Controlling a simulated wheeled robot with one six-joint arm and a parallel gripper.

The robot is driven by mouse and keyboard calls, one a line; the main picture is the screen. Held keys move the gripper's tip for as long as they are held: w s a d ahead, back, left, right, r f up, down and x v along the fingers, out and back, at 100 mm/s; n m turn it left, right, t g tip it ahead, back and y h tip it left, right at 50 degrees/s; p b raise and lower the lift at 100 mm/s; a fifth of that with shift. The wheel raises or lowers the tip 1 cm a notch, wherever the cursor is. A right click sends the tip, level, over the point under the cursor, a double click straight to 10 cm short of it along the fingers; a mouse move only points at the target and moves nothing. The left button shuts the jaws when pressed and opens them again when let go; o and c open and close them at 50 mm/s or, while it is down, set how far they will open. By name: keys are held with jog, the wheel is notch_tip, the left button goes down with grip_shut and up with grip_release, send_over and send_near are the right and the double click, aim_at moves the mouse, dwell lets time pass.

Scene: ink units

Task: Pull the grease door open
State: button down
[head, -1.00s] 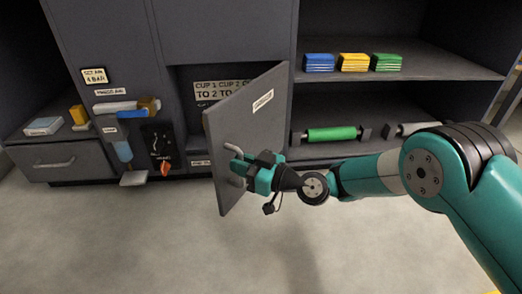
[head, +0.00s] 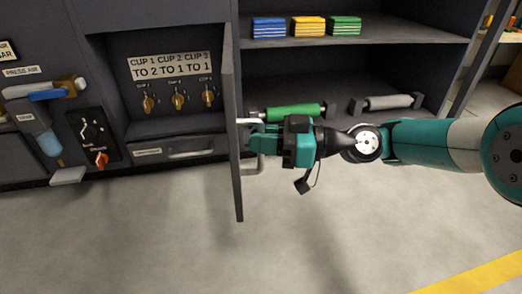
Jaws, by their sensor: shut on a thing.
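The grease door (head: 231,130) is a dark grey panel swung out from the cabinet, seen nearly edge-on. Its pale bar handle (head: 250,168) is on the right-hand face, and its middle is hidden by my gripper (head: 258,142). My gripper is shut on the handle, with the arm reaching in from the right. The open recess left of the door shows a label reading CUP 1, CUP 2, CUP 3 (head: 169,65) above three brass-coloured knobs (head: 178,100). The door's label is not visible from this angle.
A closed drawer (head: 190,148) sits below the recess. Right shelves hold blue, yellow and green stacks (head: 308,26), a green roller (head: 295,111) and a grey roller (head: 390,102). The floor in front is clear.

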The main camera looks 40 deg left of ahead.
jog(key=shift+w+d+b, duration=0.2)
jog(key=shift+w+b, duration=0.1)
jog(key=shift+w, duration=0.2)
jog(key=shift+w+r, duration=0.1)
jog(key=c, duration=1.1)
grip_release()
jog(key=shift+c, duration=0.2)
notch_tip(320, 180, up, 20)
jog(key=p, duration=1.2)
